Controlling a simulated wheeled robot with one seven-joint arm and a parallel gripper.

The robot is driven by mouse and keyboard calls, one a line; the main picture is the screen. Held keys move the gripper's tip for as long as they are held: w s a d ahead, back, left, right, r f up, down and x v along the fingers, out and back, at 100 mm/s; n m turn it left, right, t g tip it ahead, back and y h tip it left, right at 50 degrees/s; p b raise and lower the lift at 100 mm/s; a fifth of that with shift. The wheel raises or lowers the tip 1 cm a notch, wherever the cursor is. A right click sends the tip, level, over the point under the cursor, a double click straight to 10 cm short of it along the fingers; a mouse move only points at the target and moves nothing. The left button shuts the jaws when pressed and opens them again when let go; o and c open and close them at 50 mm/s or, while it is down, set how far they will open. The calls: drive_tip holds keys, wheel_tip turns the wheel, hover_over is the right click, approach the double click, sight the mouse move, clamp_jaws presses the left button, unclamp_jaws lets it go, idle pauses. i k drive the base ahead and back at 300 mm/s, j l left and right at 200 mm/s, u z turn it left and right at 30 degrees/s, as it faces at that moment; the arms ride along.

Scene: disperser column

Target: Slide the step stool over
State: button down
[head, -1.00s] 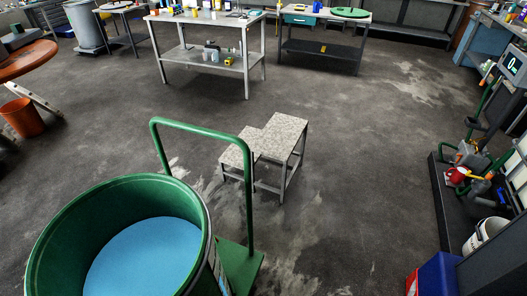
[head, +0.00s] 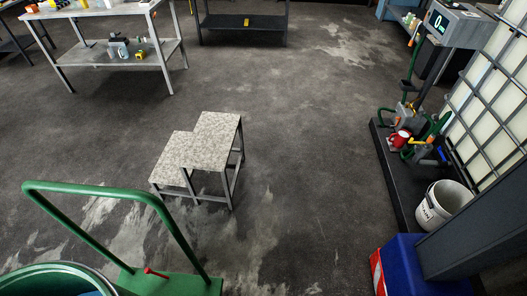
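The step stool (head: 215,137) stands upright on the grey floor near the middle of the head view. It has two speckled light-grey treads, the lower one (head: 176,153) on the left and the higher one on the right, on a dark metal frame. Nothing stands on its treads. My gripper is not in view, and nothing touches the stool.
A green trolley handle (head: 110,190) and part of a green drum (head: 55,280) are at the lower left, in front of the stool. A dark platform (head: 400,185) holds a white bucket (head: 443,203). A blue box (head: 418,268) stands lower right. Floor right of the stool is clear.

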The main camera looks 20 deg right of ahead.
sight(209, 147)
drive_tip(key=i+l, duration=0.2)
drive_tip(key=i, duration=0.8)
drive_tip(key=i+l+z, duration=0.15)
drive_tip(key=i, duration=0.8)
drive_tip(key=i+l+u, duration=0.15)
drive_tip(key=i+u, duration=0.15)
drive_tip(key=i, duration=0.2)
drive_tip(key=i+l+u, duration=0.25)
drive_tip(key=i, duration=0.2)
